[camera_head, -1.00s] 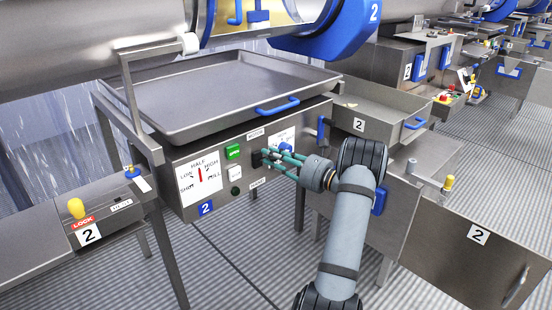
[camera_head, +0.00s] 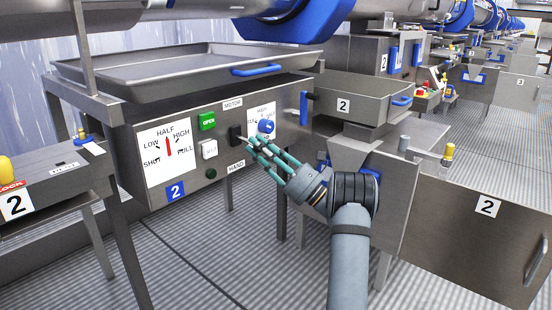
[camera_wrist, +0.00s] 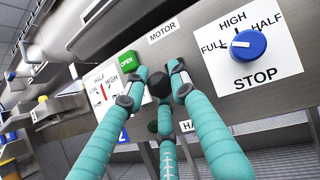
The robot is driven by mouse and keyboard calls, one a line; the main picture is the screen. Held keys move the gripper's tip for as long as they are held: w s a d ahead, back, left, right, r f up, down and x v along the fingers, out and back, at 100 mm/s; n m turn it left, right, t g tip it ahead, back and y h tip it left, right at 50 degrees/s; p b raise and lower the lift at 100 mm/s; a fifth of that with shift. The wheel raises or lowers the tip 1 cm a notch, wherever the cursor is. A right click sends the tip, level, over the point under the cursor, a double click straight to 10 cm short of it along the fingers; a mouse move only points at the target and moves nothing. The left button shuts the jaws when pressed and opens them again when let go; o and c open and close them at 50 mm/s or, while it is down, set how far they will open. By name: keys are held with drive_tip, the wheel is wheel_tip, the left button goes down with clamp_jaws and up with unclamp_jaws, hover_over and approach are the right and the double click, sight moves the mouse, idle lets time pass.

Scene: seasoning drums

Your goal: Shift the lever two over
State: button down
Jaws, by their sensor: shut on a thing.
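My gripper (camera_head: 250,146) is at the front of the steel control panel (camera_head: 218,180), between the MOTOR label (camera_head: 233,104) and the HAND label (camera_head: 236,166). In the wrist view its teal fingers are closed around a black round-ended lever (camera_wrist: 158,84). The fingers hide part of the lever. Its black mount (camera_head: 236,134) shows just left of the fingertips in the head view. Which position the lever stands in is hard to tell.
A blue knob (camera_wrist: 248,44) marked FULL, HALF, HIGH and STOP sits right of the fingers. A green OPEN button (camera_head: 207,121), a white button (camera_head: 209,149) and a gauge (camera_head: 167,158) lie left. A steel tray (camera_head: 165,75) overhangs the panel.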

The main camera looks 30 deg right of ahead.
wheel_tip(320, 180, down, 2)
drive_tip(key=shift+w+a+f+b, duration=0.15)
drive_tip(key=shift+f+b, duration=0.1)
drive_tip(key=shift+b, duration=0.3)
drive_tip(key=shift+w+a+f+b, duration=0.3)
drive_tip(key=shift+w+f+b, duration=0.15)
drive_tip(key=shift+f, duration=0.35)
drive_tip(key=shift+w, duration=0.1)
drive_tip(key=c, duration=1.7)
unclamp_jaws()
drive_tip(key=shift+f, duration=0.1)
drive_tip(key=shift+c, duration=0.2)
drive_tip(key=o, duration=0.3)
drive_tip(key=shift+d, duration=0.15)
drive_tip(key=v, duration=1.1)
drive_tip(key=shift+s+d, duration=0.2)
drive_tip(key=shift+s, duration=0.2)
